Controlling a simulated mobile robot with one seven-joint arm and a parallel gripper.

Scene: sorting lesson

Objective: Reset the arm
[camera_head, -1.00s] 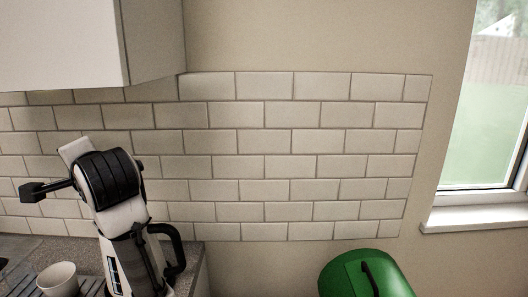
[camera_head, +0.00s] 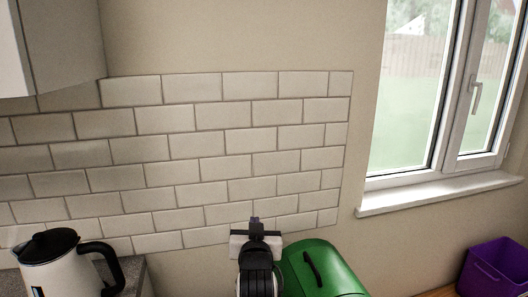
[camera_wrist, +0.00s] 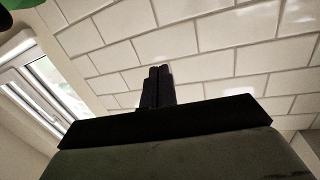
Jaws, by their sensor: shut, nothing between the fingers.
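My gripper (camera_head: 255,222) shows at the bottom centre of the head view, in front of the tiled wall and just left of a green bin. Its fingers point up and away from me. In the wrist view my gripper (camera_wrist: 158,72) has its two dark fingers together, with nothing between them. The tiled wall fills the view behind them. The lower part of my arm is cut off by the bottom edge of the head view.
A white and black kettle (camera_head: 62,268) stands on the counter (camera_head: 133,272) at the lower left. The green bin (camera_head: 322,275) is close on my gripper's right. A purple bin (camera_head: 497,270) is at the far right, below the window (camera_head: 420,100). A cabinet (camera_head: 55,45) hangs upper left.

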